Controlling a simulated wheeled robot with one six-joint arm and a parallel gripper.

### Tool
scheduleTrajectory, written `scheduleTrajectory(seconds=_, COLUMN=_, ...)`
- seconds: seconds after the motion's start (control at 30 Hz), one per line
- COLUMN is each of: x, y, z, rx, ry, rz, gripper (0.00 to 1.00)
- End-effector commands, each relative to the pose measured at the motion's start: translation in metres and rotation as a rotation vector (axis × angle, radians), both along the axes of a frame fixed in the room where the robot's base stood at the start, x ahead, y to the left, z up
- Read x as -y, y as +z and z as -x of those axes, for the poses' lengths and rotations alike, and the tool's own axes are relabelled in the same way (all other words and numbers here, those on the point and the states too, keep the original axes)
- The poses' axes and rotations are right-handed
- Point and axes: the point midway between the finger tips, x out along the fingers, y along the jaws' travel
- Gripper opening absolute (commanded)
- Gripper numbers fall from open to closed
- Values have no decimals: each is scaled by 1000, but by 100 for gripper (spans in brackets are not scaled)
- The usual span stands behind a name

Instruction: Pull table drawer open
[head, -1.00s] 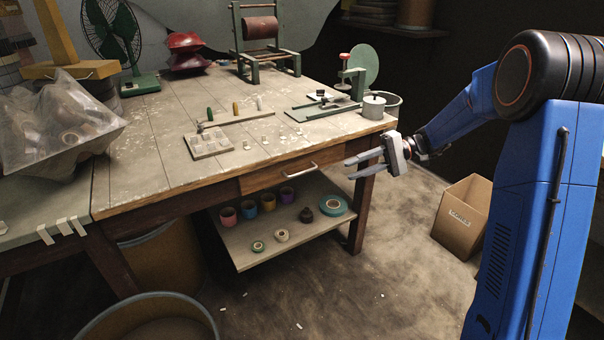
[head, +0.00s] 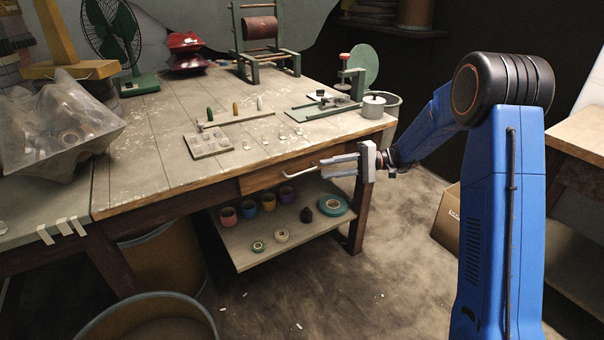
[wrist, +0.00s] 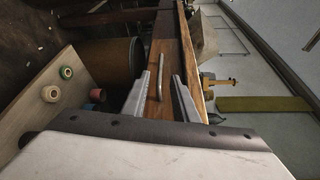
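The wooden table (head: 160,150) has a drawer (head: 262,180) under its front edge, and the drawer looks closed. A metal bar handle (head: 300,173) stands out from the drawer front. My gripper (head: 338,166) is in front of the drawer, to the right of the handle, with its fingers pointing left towards it. In the wrist view the handle (wrist: 159,78) shows upright between and beyond the two open fingers (wrist: 157,95). The fingers are apart and hold nothing. I cannot tell whether the fingertips reach the handle.
A lower shelf (head: 250,258) with tape rolls and colored cups hangs below the drawer. A cardboard box (head: 448,218) stands on the floor at the right. A round bin (head: 150,318) is at the front left. The floor before the drawer is clear.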

Motion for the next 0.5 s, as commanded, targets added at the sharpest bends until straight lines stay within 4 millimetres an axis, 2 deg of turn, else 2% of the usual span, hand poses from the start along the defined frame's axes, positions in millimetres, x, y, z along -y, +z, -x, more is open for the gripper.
scheduleTrajectory(seconds=0.3, x=-55, y=-5, z=12, rx=0, ry=2, rz=1, gripper=26)
scheduleTrajectory(seconds=0.5, x=-80, y=-7, z=17, rx=1, ry=2, rz=-1, gripper=26)
